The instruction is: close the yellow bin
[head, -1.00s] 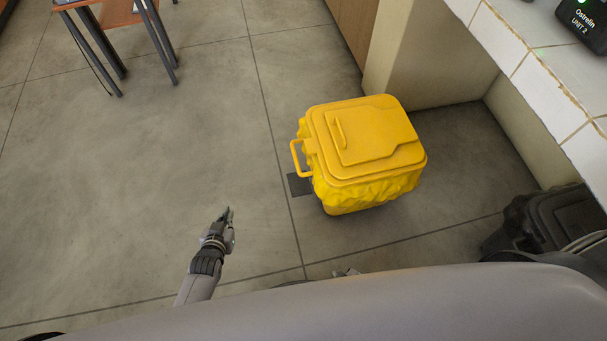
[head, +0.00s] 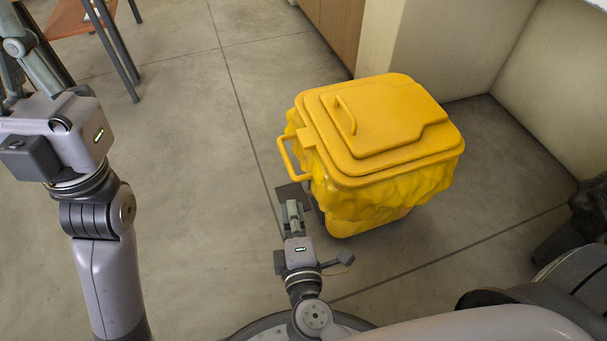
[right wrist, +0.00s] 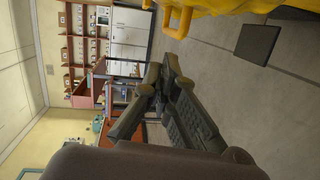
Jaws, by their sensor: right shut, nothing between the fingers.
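The yellow bin (head: 370,215) stands on the floor right of centre in the head view. Its lid (head: 385,120) lies flat over the top, with crumpled yellow liner showing below the rim. A loop handle (head: 291,160) sticks out on its left side; it also shows at the top of the right wrist view (right wrist: 178,22). My right gripper (head: 292,206) is shut and empty, low and just left of the bin, below the handle and apart from it in the wrist view. My left gripper (head: 22,65) is at the upper left, far from the bin; its fingers are partly cut off.
A dark pedal plate (head: 292,195) lies at the bin's foot, partly behind my right gripper. A wall corner (head: 440,45) stands behind the bin. A table with dark legs (head: 112,50) is at the upper left. Open floor lies left of the bin.

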